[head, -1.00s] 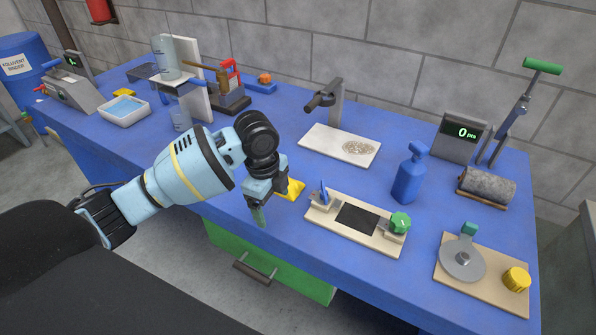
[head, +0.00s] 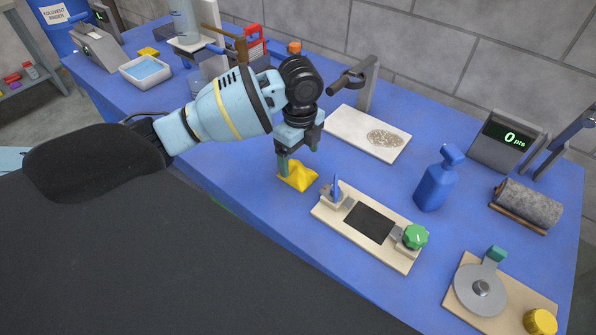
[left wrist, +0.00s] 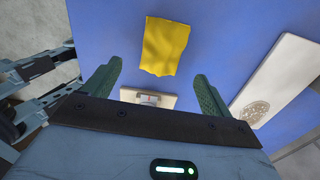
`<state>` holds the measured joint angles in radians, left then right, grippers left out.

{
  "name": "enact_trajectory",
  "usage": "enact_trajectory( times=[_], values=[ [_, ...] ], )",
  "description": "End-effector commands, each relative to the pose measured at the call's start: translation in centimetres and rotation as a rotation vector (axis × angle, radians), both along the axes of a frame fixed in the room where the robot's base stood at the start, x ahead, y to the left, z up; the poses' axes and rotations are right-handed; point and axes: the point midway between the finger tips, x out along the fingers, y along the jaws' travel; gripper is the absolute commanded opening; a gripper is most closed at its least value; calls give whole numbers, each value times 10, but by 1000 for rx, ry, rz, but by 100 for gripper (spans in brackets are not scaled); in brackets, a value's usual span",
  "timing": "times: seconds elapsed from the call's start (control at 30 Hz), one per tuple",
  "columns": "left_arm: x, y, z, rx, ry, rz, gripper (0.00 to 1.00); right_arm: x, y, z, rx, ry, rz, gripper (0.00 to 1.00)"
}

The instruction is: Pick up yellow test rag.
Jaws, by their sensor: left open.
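My left gripper (head: 298,160) is over the rag in the head view, pointing down, with one green finger in front of the rag's left part. In the left wrist view (left wrist: 155,82) its two green fingers are wide apart with nothing between them. Whether a finger touches the rag cannot be told. My right gripper is not in view.
A board with a green knob (head: 349,229) stands right of the rag. A white slab (head: 350,128) with a grey patch lies behind. A blue spray bottle (head: 434,184) stands further right. Another yellow cloth (head: 148,51) lies far left by a white basin (head: 146,82). Table left of the rag is clear.

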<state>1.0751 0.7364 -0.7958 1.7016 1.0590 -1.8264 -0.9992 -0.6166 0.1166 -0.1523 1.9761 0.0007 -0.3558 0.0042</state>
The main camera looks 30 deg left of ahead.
Motion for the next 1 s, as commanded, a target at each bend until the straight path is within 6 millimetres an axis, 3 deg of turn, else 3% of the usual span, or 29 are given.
enact_trajectory(
  times=[0.13, 0.43, 0.77, 1.0],
  values=[
    [1, 2, -7, 0, 0, 0, 85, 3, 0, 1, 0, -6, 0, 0],
    [2, 9, -46, 1, 0, 0, 85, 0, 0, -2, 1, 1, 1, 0],
    [3, 9, -50, 1, -4, 0, 85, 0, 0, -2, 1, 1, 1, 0],
    [3, 9, -50, 1, -4, 0, 53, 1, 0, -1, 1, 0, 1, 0]
  ],
)
